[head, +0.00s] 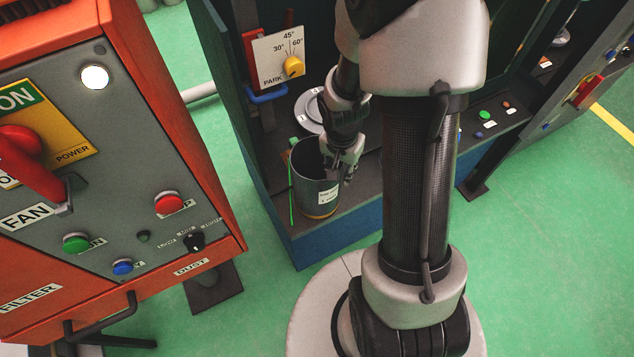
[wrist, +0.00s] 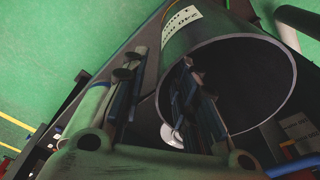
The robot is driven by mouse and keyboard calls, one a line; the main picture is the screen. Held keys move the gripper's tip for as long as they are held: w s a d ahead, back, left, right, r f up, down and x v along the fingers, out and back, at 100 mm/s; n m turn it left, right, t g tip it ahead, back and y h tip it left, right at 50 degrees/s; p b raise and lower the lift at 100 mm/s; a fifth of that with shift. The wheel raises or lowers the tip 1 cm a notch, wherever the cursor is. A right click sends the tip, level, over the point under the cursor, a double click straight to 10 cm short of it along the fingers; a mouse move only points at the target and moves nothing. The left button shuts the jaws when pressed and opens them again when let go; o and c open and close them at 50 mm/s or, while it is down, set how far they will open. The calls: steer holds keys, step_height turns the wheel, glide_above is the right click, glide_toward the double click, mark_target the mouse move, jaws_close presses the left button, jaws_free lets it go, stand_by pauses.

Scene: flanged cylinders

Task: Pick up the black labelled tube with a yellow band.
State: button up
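The black tube (head: 306,190) stands upright on the dark shelf, with a white label and a yellow band near its base. My gripper (head: 345,168) is at the right side of the tube's rim. In the wrist view my gripper (wrist: 160,95) has its fingers apart, one outside the tube and one across its mouth, with the wall between them. A gap shows beside the outer finger; contact of the inner one is unclear.
A pale flanged disc (head: 311,112) lies behind the tube. A dial panel (head: 280,57) with a yellow knob and a blue bar (head: 266,94) stand at the back left. An orange control cabinet (head: 215,165) is on the left. Green floor (head: 550,230) is clear on the right.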

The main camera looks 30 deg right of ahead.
steer(key=shift+f, duration=0.25)
jaws_close()
steer(key=shift+w+d+r, duration=0.1)
stand_by(0.9)
